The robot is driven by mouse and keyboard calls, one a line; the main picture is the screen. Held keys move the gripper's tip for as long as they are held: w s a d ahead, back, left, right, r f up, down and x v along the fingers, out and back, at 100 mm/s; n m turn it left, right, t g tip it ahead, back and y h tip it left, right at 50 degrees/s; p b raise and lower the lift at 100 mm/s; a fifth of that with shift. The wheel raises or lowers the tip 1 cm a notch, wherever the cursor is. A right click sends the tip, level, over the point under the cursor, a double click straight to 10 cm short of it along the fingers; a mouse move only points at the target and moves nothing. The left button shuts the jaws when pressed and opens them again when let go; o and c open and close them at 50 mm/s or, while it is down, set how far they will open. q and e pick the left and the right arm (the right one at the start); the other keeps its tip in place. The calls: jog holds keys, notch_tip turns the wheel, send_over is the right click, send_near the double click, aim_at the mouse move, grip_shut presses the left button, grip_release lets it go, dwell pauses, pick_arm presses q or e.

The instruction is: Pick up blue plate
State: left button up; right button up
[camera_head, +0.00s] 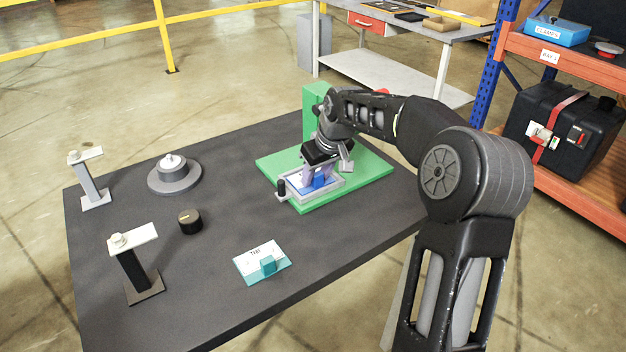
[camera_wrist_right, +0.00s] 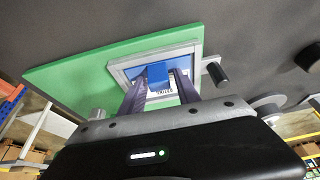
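The blue plate (camera_head: 320,180) lies inside a grey square frame (camera_head: 331,190) on a green base. In the right wrist view, its upright blue tab (camera_wrist_right: 158,75) shows, with a white lettered label in front of it. My right gripper (camera_head: 318,174) reaches down over the frame from above. In the right wrist view, the two dark purple fingers of the right gripper (camera_wrist_right: 160,82) stand on either side of the blue tab, with a gap visible on both sides. The gripper hides part of the plate in the head view. My left gripper is not in view.
The green base (camera_head: 365,175) has an upright green block behind. A teal plate with a white label (camera_head: 250,262) lies near the table's front. A black knob (camera_head: 190,222), a grey round stand (camera_head: 174,178) and two posts (camera_head: 132,265) (camera_head: 90,185) stand to the left.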

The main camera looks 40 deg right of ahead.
grip_shut()
jog(key=shift+r, duration=0.15)
dwell(0.5)
notch_tip(320, 180, up, 28)
jog(key=p, duration=0.9)
